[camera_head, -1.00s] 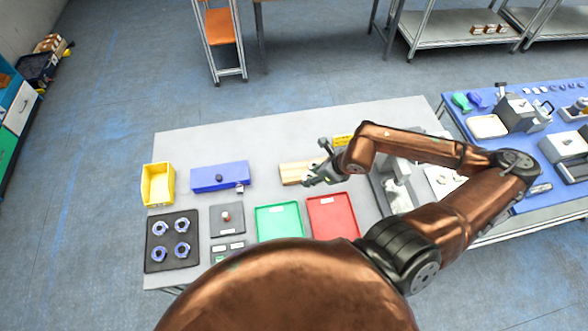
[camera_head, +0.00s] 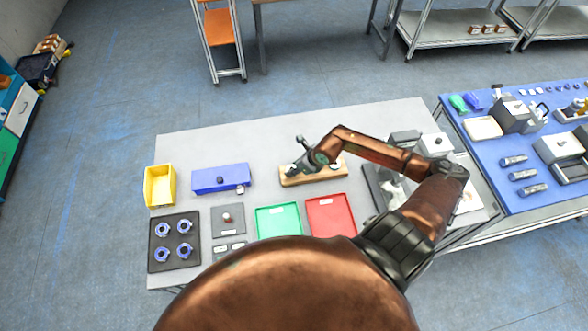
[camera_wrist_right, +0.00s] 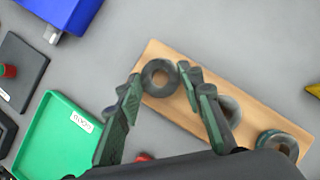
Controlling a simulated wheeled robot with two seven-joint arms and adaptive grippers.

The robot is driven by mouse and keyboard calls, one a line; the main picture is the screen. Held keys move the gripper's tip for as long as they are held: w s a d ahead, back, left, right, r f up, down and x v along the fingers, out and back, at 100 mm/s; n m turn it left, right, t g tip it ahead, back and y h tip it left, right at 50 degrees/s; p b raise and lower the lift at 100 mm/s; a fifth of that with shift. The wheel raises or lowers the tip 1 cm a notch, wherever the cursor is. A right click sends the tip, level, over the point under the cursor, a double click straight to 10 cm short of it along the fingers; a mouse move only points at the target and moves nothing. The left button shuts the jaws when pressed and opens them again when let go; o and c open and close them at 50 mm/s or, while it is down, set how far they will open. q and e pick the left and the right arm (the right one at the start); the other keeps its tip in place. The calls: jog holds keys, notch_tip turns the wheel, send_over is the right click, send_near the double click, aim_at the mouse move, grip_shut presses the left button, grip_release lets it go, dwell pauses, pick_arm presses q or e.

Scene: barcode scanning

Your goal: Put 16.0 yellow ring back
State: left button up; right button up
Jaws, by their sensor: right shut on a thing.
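A wooden board (camera_head: 300,179) lies on the grey table and crosses the middle of the right wrist view (camera_wrist_right: 185,110). A dark grey ring (camera_wrist_right: 159,77) is between the fingertips of my right gripper (camera_wrist_right: 162,76), over the board's left end. The gripper is shut on this ring, and I cannot tell whether the ring touches the board. Two more grey rings (camera_wrist_right: 230,108) (camera_wrist_right: 278,143) sit along the board. No ring looks yellow. In the head view my right gripper (camera_head: 300,166) is over the board. My left gripper is out of view.
A green tray (camera_head: 279,235) and a red tray (camera_head: 331,231) are in front of the board. A blue box (camera_head: 220,178), a yellow bin (camera_head: 160,185) and a black mat (camera_head: 160,262) with several blue-rimmed parts lie left.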

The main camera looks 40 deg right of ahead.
jog(key=shift+f, duration=0.8)
jog(key=o, duration=0.9)
jog(key=shift+f, duration=0.15)
jog(key=o, duration=0.5)
